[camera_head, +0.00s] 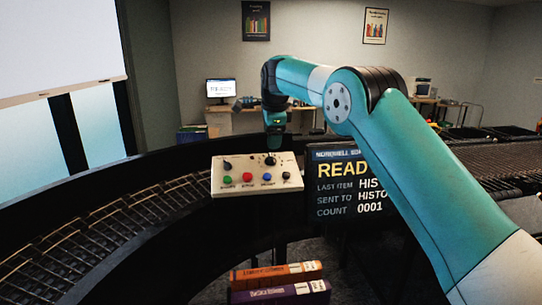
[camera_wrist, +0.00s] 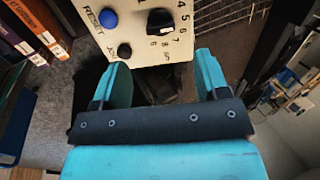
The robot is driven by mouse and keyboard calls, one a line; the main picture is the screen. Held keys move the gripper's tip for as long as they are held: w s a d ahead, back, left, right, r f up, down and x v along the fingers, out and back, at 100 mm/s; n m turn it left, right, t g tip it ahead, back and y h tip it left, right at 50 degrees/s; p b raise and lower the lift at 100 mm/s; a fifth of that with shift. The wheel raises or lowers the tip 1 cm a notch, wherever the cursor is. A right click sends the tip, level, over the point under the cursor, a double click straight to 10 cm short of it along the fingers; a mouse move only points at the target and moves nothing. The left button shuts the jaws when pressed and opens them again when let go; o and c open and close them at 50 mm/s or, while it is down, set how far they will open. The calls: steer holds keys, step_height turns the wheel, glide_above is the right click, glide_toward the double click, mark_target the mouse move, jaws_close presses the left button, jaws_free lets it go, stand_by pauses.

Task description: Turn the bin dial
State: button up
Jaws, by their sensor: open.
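The bin dial (camera_head: 270,160) is a black knob on the upper part of a cream control panel (camera_head: 240,168). In the wrist view the bin dial (camera_wrist: 160,21) shows a white pointer mark and printed numbers around it. My gripper (camera_head: 274,146) hangs pointing down just above the dial in the head view. In the wrist view my gripper (camera_wrist: 160,62) has its two teal fingers wide apart and nothing between them. The dial lies beyond the fingertips there, between their lines, and I see no contact.
A blue reset button (camera_wrist: 107,18) and a black button (camera_wrist: 124,50) sit beside the dial. Green (camera_head: 227,182) and red (camera_head: 248,178) buttons and a second knob (camera_head: 227,163) share the panel. A status screen (camera_head: 340,185) stands right. An orange book (camera_head: 275,273) lies below.

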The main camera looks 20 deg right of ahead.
mark_target(271, 156)
steer(key=p+x, duration=0.2)
steer(key=x, duration=0.6)
steer(key=shift+p, duration=0.3)
steer(key=shift+c, duration=0.5)
steer(key=c, duration=0.8)
